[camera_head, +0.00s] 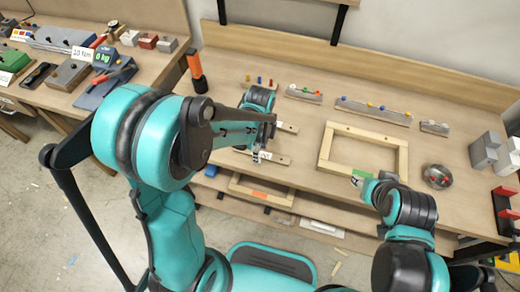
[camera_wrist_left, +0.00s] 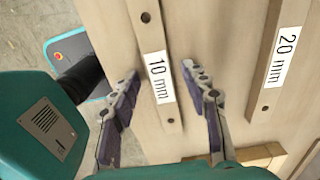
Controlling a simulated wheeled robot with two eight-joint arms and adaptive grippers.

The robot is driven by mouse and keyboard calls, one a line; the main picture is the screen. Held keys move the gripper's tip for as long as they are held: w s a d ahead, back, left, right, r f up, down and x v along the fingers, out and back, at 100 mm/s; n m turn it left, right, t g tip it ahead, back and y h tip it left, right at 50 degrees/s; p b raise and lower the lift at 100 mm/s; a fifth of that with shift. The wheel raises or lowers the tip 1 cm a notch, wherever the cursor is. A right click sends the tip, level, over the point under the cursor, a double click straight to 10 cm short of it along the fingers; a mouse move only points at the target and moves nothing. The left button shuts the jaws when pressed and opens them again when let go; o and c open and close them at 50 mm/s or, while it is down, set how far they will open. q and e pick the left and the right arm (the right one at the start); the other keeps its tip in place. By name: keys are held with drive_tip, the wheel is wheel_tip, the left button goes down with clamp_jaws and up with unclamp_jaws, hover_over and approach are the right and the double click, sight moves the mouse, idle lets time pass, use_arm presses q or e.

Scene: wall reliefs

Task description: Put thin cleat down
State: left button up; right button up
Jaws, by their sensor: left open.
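The thin cleat (camera_wrist_left: 151,62), a pale wooden strip labelled "10 mm" with a hole near each end, lies on the bench in the left wrist view. It also shows in the head view (camera_head: 279,160), partly hidden by my left arm. My left gripper (camera_wrist_left: 161,76) is open, one finger on each side of this cleat, with visible gaps. In the head view my left gripper (camera_head: 262,150) is over the front part of the bench. A thicker cleat labelled "20 mm" (camera_wrist_left: 275,62) lies apart to the right in the wrist view. My right gripper (camera_head: 364,177) is near the wooden frame's front edge; its jaws are unclear.
A rectangular wooden frame (camera_head: 322,147) lies right of the cleats. Strips with coloured pegs (camera_head: 372,111) line the back. A metal bowl (camera_head: 437,176) and grey blocks (camera_head: 485,152) are at the right. An orange-and-black tool (camera_head: 196,72) stands at the back left.

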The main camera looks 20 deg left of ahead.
use_arm(q)
drive_tip(key=shift+r, duration=0.1)
drive_tip(key=shift+r+p, duration=0.3)
drive_tip(key=shift+r, duration=0.1)
wheel_tip(320, 180, up, 11)
drive_tip(key=p, duration=0.4)
drive_tip(key=s+a+r+n+t, duration=0.2)
drive_tip(key=s+n, duration=0.3)
drive_tip(key=n, duration=0.4)
drive_tip(key=s+a+r+n+t, duration=0.2)
drive_tip(key=s+r+n+t, duration=0.2)
drive_tip(key=n, duration=0.5)
drive_tip(key=shift+s+r+t, duration=0.35)
drive_tip(key=shift+s+t, duration=0.25)
drive_tip(key=shift+s, duration=0.05)
